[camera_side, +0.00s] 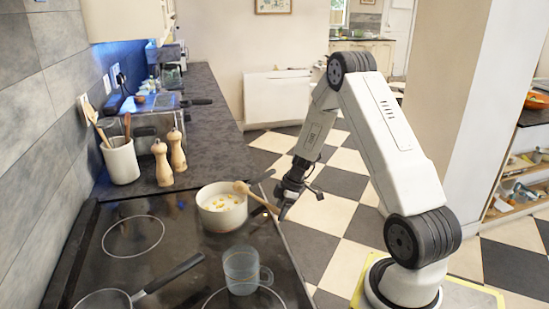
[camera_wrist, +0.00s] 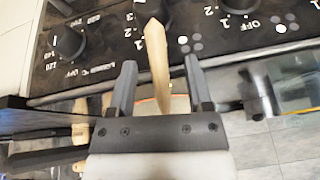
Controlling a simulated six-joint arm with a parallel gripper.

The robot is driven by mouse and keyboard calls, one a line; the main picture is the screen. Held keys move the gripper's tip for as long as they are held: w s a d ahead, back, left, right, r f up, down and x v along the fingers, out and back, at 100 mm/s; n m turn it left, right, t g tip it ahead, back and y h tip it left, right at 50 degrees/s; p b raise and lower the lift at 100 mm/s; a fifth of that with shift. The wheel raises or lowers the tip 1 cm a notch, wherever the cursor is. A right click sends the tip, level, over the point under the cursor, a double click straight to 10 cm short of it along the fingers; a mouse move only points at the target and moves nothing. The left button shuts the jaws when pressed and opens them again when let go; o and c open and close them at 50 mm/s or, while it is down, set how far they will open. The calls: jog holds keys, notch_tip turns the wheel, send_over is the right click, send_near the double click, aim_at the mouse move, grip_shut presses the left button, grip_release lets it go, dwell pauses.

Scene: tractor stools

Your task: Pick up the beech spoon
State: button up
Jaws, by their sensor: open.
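The beech spoon (camera_side: 258,200) leans over the rim of a white pot (camera_side: 221,214) holding pale yellow food. Its rounded end is at the rim and its handle slants down to the right over the hob's front edge. My gripper (camera_side: 283,208) is beside the handle's outer end, pointing down. In the wrist view, the spoon's pale handle (camera_wrist: 155,50) runs between the two spread fingers of my gripper (camera_wrist: 160,72), with gaps on both sides. The handle's lower part is hidden behind the gripper body.
A clear glass mug (camera_side: 241,268) stands in front of the pot, and a saucepan (camera_side: 105,300) is at the lower left. A utensil crock (camera_side: 121,162) and two wooden mills (camera_side: 161,163) stand behind the black hob (camera_side: 185,245). Control knobs (camera_wrist: 69,43) line the stove front.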

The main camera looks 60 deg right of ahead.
grip_shut()
jog(key=shift+r, duration=0.1)
dwell(0.3)
jog(key=shift+r, duration=0.7)
jog(key=s+a+r, duration=0.6)
jog(key=s+r, duration=0.5)
jog(key=s, duration=0.1)
jog(key=shift+s+r, duration=0.2)
jog(key=shift+s, duration=0.1)
